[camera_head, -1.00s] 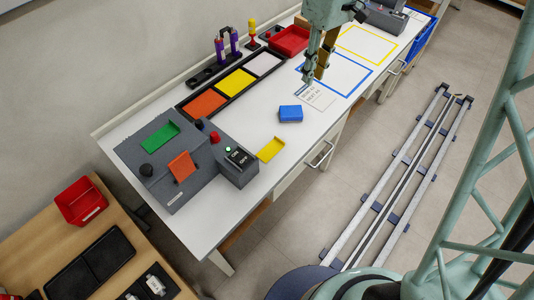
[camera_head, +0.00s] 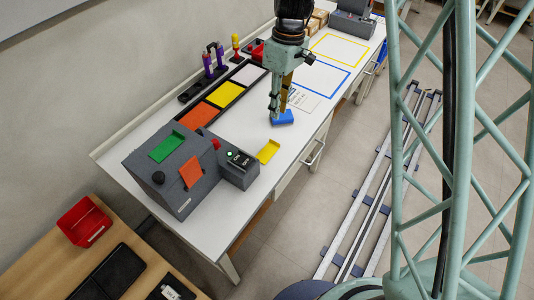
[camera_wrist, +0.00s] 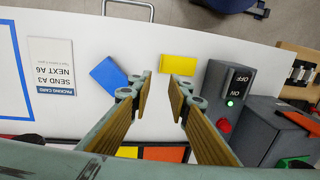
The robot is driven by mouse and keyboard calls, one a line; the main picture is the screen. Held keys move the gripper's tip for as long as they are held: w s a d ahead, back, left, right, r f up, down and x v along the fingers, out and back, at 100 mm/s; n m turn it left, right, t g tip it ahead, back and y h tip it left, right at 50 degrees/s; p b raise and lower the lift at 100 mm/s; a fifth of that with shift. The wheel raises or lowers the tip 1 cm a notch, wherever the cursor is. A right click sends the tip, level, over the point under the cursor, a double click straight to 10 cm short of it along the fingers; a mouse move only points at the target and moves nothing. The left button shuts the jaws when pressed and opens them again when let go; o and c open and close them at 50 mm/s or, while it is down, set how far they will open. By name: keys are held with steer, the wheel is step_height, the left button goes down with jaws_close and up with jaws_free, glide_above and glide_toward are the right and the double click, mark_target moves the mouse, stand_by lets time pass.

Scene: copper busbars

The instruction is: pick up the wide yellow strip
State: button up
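A yellow strip (camera_head: 268,152) lies flat on the white table beside the grey ON/OFF box. In the wrist view the yellow strip (camera_wrist: 177,63) shows just beyond my fingertips, mostly ahead of the right finger, apart from both. My gripper (camera_head: 279,108) is above the table, in front of the blue block in the head view. In the wrist view my gripper (camera_wrist: 160,80) is open, with nothing between its fingers. The blue block (camera_wrist: 108,76) lies left of the yellow strip.
The ON/OFF box (camera_head: 238,168) and a grey station (camera_head: 174,168) stand left of the strip. A black tray (camera_head: 215,114) has orange, yellow and pale sections. A packing card (camera_wrist: 50,65) lies beyond the blue block.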

steer(key=shift+f, duration=0.15)
steer(key=b, duration=0.2)
glide_above(274, 141)
steer(key=shift+w+d+f, duration=0.1)
steer(key=shift+w+f, duration=0.05)
steer(key=shift+f, duration=1.25)
steer(key=shift+w+d+f, duration=0.1)
steer(key=shift+w+f, duration=0.05)
steer(key=shift+f, duration=1.2)
steer(key=shift+w+d+f, duration=0.1)
steer(key=shift+w+f, duration=0.05)
steer(key=shift+f, duration=1.25)
steer(key=shift+s+a+f+b, duration=0.15)
steer(key=shift+f+b, duration=0.2)
steer(key=shift+f, duration=0.95)
steer(key=shift+s+a+f+b, duration=0.15)
steer(key=shift+f+b, duration=0.15)
steer(key=shift+f, duration=0.95)
jaws_close()
